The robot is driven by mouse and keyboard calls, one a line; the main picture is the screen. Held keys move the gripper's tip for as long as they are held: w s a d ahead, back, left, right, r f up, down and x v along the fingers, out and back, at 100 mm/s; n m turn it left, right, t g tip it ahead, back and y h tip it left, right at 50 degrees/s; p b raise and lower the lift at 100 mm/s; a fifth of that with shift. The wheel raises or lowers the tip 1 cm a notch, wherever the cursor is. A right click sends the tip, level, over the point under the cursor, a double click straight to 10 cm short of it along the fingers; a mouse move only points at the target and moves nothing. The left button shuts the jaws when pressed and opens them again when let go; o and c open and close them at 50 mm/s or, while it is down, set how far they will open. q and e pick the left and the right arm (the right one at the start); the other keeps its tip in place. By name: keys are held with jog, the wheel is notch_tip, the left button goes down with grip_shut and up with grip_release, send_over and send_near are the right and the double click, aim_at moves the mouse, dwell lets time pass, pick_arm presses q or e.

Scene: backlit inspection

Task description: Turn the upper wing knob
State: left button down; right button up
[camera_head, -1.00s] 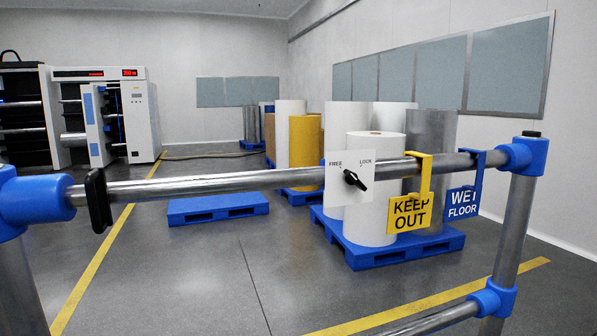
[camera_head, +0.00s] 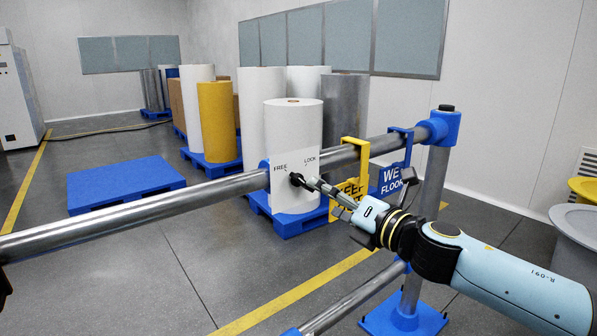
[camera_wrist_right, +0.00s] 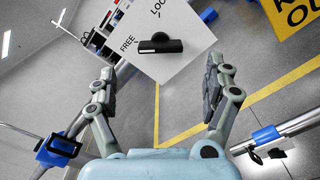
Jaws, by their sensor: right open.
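The upper wing knob (camera_head: 295,179) is a black wing on a white plate (camera_head: 283,197) marked FREE and LOCK, on the upper rail (camera_head: 135,209). It also shows in the right wrist view (camera_wrist_right: 160,45), where one end of its wing points toward the FREE mark. My right gripper (camera_head: 311,184) comes in from the right and covers part of the view near the knob. In the right wrist view my right gripper (camera_wrist_right: 160,78) is open and empty, its two fingers apart, with the knob ahead, between and beyond the fingertips.
A yellow KEEP OUT sign (camera_head: 345,193) and a blue WET FLOOR sign (camera_head: 391,179) hang on the rail right of the plate, close to my right arm. A blue-footed post (camera_head: 435,170) holds the rail's end. White rolls stand on pallets behind.

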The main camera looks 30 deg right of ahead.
aim_at(304, 180)
jog(key=w, duration=0.2)
jog(key=w+p, duration=0.1)
jog(key=w, duration=0.2)
jog(key=w+p, duration=0.1)
jog(key=w, duration=0.2)
jog(key=shift+a, duration=0.3)
jog(key=c, duration=1.2)
